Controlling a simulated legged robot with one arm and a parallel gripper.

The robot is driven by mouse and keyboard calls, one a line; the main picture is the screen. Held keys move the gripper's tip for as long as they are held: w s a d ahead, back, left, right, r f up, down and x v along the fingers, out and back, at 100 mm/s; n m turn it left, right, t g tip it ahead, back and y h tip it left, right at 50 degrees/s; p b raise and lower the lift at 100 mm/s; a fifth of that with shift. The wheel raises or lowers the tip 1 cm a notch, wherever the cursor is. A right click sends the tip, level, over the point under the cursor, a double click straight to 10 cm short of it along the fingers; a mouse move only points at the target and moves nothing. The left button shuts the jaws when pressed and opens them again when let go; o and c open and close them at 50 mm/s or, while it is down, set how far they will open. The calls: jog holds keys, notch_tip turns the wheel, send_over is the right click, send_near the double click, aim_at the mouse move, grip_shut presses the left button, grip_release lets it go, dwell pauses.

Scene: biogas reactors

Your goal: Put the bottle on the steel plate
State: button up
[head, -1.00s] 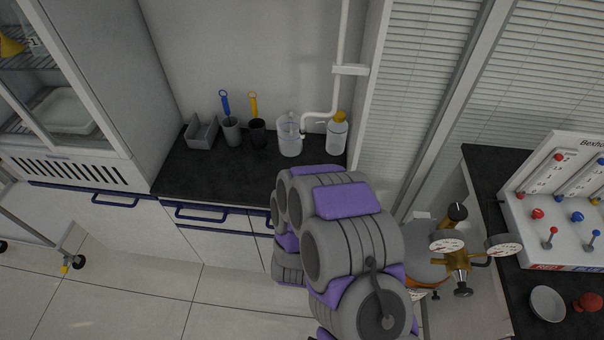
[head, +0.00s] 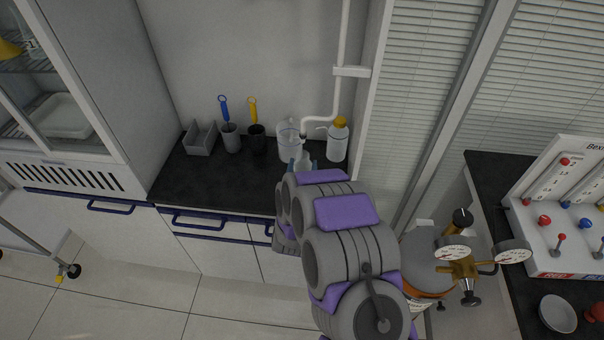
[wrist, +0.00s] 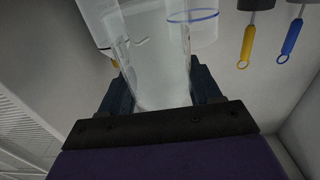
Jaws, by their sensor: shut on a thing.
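A clear, flask-shaped bottle (head: 303,157) shows just above the end of my arm in the head view, in front of the counter's back containers. In the wrist view the same bottle (wrist: 158,70) fills the space between two dark blue fingers. My gripper (wrist: 161,92) is shut on it, one finger on each side. In the head view my gripper (head: 304,167) is mostly hidden behind my arm, over the right part of the counter. I cannot make out a steel plate in either view.
A black counter (head: 205,182) holds a grey bin (head: 200,138), brush cups (head: 231,138), a clear container (head: 288,140) and a yellow-capped wash bottle (head: 338,140). A white pipe (head: 345,50) runs down the wall behind. Brass gauges (head: 455,252) stand right of my arm. The counter's front left is clear.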

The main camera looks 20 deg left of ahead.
notch_tip(320, 180, down, 2)
jog(key=shift+f, duration=0.25)
jog(key=shift+f+b, duration=0.25)
jog(key=shift+b, duration=0.1)
jog(key=shift+s+d+f, duration=0.1)
jog(key=shift+s+f, duration=0.05)
jog(key=shift+f, duration=0.25)
jog(key=o, duration=0.8)
jog(key=shift+w+f, duration=0.1)
jog(key=shift+w, duration=0.1)
jog(key=o, duration=0.5)
jog(key=shift+a, duration=0.2)
jog(key=shift+c, duration=0.2)
jog(key=shift+r, duration=0.2)
jog(key=shift+r, duration=0.15)
